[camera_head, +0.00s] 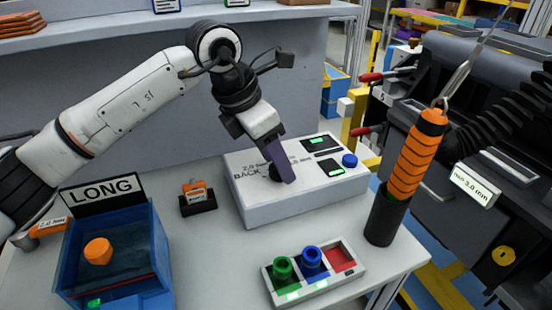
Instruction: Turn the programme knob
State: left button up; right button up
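A white control box (300,205) stands on the grey table, with printed labels, small green displays and a blue button (349,160) on its sloping top. A dark round part, apparently the programme knob (274,172), is partly hidden behind the purple finger of my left gripper (283,174). The gripper reaches down to the box top at the knob. Only one finger shows clearly, so I cannot tell whether it is touching or closed on the knob. My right gripper is not in view.
A blue bin (160,245) marked LONG stands at the left. A tray (350,283) with green and blue parts is in front. A dark machine (470,200) stands beyond the table's right edge.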

pick_arm(q)
jog(key=shift+w+d+f, duration=0.1)
jog(key=shift+f, duration=0.25)
jog(key=c, duration=1)
